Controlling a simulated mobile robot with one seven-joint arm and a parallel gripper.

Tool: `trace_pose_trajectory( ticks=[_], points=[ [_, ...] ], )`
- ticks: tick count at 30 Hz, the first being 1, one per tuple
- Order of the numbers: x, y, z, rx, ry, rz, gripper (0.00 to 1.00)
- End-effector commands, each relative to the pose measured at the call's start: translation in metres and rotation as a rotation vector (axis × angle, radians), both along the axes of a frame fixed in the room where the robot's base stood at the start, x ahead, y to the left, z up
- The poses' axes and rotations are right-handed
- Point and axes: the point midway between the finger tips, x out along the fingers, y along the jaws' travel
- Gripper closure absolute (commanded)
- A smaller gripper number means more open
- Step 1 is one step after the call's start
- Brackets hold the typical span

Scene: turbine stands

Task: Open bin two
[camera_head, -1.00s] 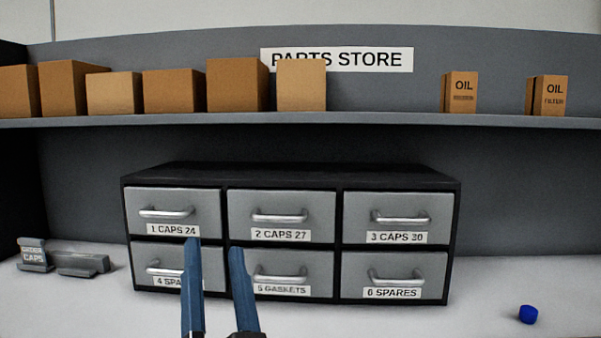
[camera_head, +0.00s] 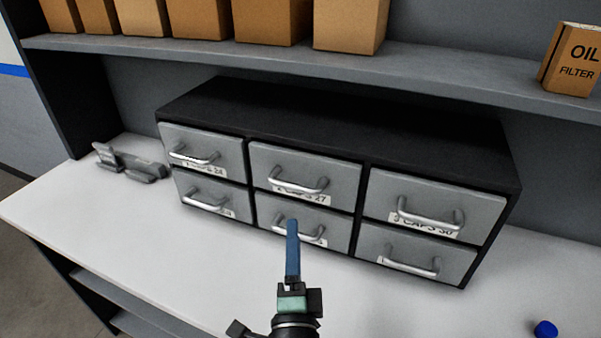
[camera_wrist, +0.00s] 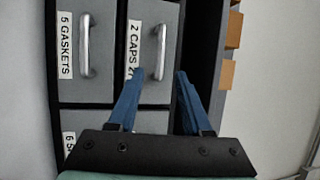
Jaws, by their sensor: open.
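Bin two is the grey top-middle drawer (camera_head: 304,173) of a black six-drawer cabinet (camera_head: 330,125), labelled "2 CAPS 27" with a silver bar handle (camera_head: 298,186). Its front looks flush with its neighbours, so it is shut. In the wrist view the bin two handle (camera_wrist: 159,52) lies ahead of the fingers, roughly between their lines. My gripper (camera_head: 292,225) has blue fingers, seen nearly edge-on in the head view in front of the lower middle drawer. In the wrist view my gripper (camera_wrist: 158,75) is open and empty, apart from the handle as far as I can tell.
Drawer three (camera_head: 436,205) is to the right and drawer one (camera_head: 202,150) to the left. A shelf (camera_head: 300,62) with cardboard boxes hangs above. A grey caps holder (camera_head: 130,162) sits left of the cabinet; a blue cap (camera_head: 545,328) lies at the right.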

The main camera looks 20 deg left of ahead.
Motion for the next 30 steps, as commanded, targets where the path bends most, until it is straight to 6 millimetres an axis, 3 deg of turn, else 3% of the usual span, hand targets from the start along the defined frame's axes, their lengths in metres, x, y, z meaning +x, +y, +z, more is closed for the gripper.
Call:
trace_pose_trajectory(
  ticks=[18,30],
  points=[
    [0.092,0.036,0.019,0.0,-0.003,0.001,0.5],
    [0.111,0.043,0.023,-0.002,-0.003,0.001,0.5]
  ],
)
